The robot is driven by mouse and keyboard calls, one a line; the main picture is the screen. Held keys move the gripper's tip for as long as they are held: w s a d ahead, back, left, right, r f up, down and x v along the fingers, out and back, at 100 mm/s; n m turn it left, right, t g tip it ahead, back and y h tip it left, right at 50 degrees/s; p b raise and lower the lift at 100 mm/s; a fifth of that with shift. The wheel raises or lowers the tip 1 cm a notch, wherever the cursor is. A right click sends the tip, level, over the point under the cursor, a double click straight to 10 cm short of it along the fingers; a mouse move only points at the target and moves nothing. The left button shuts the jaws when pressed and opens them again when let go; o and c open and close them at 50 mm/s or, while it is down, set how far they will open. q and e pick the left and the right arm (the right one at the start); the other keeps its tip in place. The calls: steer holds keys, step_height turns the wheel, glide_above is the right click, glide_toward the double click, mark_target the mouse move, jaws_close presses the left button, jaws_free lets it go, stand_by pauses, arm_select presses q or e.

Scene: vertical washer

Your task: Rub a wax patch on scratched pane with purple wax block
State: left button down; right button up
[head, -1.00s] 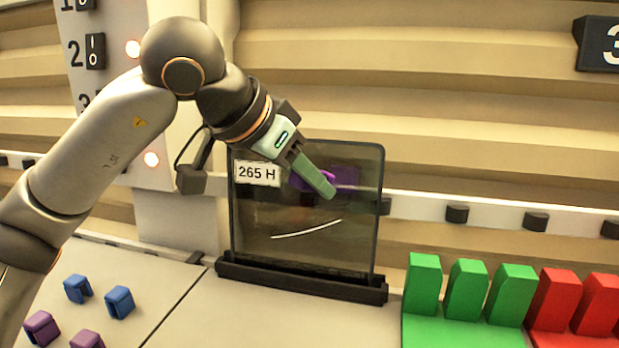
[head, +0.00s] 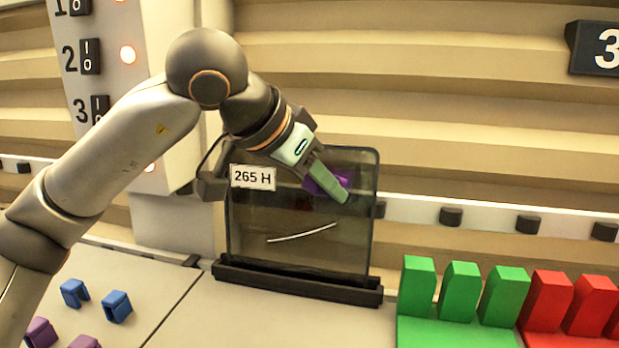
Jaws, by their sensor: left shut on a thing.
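The scratched pane (head: 290,255) is dark, see-through glass standing upright in a black base. It carries a white label reading 265 H (head: 253,177) and a pale slanted scratch (head: 302,233) below its middle. My left gripper (head: 335,190) is at the pane's upper right part, shut on the purple wax block (head: 319,187), which its green finger partly hides. I cannot tell whether the block touches the glass. A purple area shows around the block; I cannot tell wax patch from block there. My right gripper is not in view.
Green blocks (head: 418,285) and red blocks (head: 548,298) stand in a row at the right. Blue clips (head: 117,306) and purple clips (head: 40,333) lie at the lower left. A switch panel (head: 105,55) stands at the back left. The table in front of the pane is clear.

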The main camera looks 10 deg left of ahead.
arm_select(q)
steer(key=shift+d, duration=0.95)
steer(key=shift+w+r+p, duration=0.1)
steer(key=shift+p, duration=0.2)
steer(key=shift+w+a, duration=0.1)
steer(key=shift+a, duration=2)
steer(key=shift+s+d+r+b, duration=0.1)
steer(key=shift+s+b, duration=0.15)
steer(key=shift+s, duration=0.75)
steer(key=shift+s+a+r+b, duration=0.1)
steer(key=shift+s+b, duration=0.15)
steer(key=shift+s, duration=0.7)
steer(key=shift+s+d+r+b, duration=0.1)
steer(key=shift+s+b, duration=0.15)
steer(key=shift+s, duration=0.75)
